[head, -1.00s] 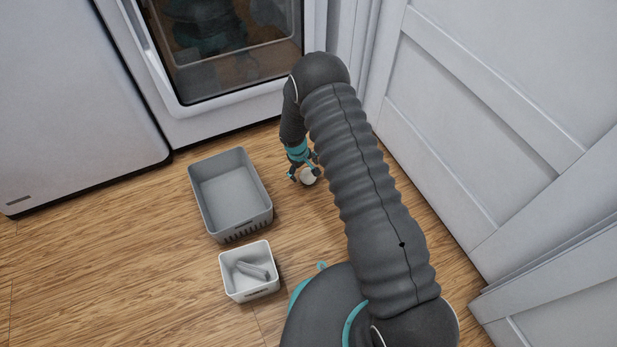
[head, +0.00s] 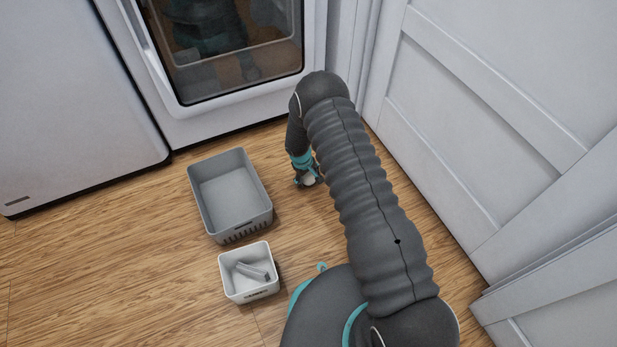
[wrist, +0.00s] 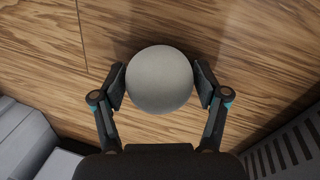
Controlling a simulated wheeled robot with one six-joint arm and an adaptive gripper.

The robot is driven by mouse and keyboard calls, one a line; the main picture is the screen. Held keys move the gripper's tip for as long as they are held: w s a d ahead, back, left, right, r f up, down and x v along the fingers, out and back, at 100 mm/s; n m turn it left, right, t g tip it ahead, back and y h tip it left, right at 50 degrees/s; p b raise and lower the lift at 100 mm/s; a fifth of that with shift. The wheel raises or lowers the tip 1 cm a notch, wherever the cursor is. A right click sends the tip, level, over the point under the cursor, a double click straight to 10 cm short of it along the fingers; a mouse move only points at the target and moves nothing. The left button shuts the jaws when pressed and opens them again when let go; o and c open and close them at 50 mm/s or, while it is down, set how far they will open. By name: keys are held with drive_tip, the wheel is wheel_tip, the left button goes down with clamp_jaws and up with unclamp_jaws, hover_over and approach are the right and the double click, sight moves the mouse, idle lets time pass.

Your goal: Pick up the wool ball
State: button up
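The wool ball is a plain, light grey, round ball (wrist: 160,80) in the middle of the wrist view. My gripper (wrist: 160,84) has one dark finger pad on each side of it. Both pads appear to touch its sides, so the gripper looks shut on it. In the head view, the ball (head: 308,179) shows as a small pale patch at my gripper (head: 305,178), partly hidden by the fingers. It is at or just above the wooden floor; I cannot tell if it touches.
A grey basket (head: 206,224) stands left of my gripper. A small white bin (head: 236,289) with grey items inside stands in front of it. The glass-doored appliance (head: 215,114) is behind, and a white panelled door (head: 450,130) is on the right. Floor at left is clear.

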drive_tip(key=c, duration=0.4)
drive_tip(key=shift+c, duration=0.2)
